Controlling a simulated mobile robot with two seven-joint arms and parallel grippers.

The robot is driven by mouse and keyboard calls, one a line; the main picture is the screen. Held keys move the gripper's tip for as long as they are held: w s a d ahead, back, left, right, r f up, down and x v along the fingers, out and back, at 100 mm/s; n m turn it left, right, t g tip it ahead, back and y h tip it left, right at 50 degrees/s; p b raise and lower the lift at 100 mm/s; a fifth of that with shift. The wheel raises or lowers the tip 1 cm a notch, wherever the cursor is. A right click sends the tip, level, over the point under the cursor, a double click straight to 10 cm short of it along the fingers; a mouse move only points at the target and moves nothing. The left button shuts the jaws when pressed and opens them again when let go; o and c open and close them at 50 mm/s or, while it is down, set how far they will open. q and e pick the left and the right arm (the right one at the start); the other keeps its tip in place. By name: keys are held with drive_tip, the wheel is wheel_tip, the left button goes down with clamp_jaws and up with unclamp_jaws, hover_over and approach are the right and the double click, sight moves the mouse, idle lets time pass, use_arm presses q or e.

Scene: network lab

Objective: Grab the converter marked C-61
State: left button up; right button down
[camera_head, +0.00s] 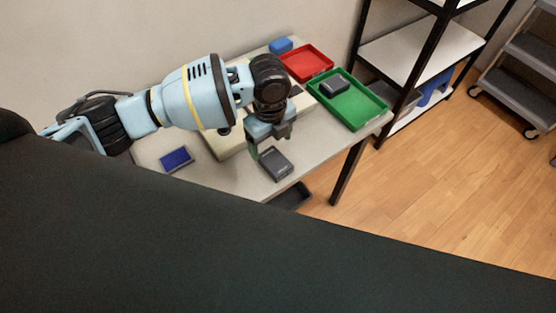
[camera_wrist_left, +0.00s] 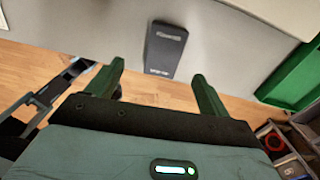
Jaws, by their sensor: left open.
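A dark grey box-shaped converter (camera_head: 276,164) lies near the front edge of the light table (camera_head: 225,178). It also shows in the left wrist view (camera_wrist_left: 166,48), just beyond and between my fingertips, with a small label too blurred to read. My left gripper (camera_head: 272,142) is open and empty, right beside and above this converter; its two green fingers show apart in the left wrist view (camera_wrist_left: 157,76). Another dark grey box (camera_head: 334,84) lies in the green tray (camera_head: 367,101). I cannot read C-61 on either. My right gripper is not in view.
A blue box (camera_head: 177,159) lies on the table at the left, and another (camera_head: 281,45) at the back. A red tray (camera_head: 319,59) stands beside the green tray. A black-framed shelf (camera_head: 420,52) stands to the right. A dark bin (camera_head: 293,196) sits below the table edge.

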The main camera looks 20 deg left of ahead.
sight(275, 160)
use_arm(q)
wheel_tip(275, 160, down, 2)
drive_tip(key=shift+f, duration=0.1)
drive_tip(key=shift+w+d+f, duration=0.1)
drive_tip(key=shift+d+f, duration=0.1)
drive_tip(key=shift+f, duration=1.25)
drive_tip(key=shift+w+d+f, duration=0.1)
drive_tip(key=shift+d+f, duration=0.1)
drive_tip(key=shift+f, duration=1.2)
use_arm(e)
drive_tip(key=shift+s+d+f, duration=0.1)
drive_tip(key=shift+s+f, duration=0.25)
use_arm(q)
drive_tip(key=c, duration=1.2)
drive_tip(key=shift+c, duration=0.2)
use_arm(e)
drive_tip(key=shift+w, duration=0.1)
use_arm(q)
drive_tip(key=shift+r, duration=0.15)
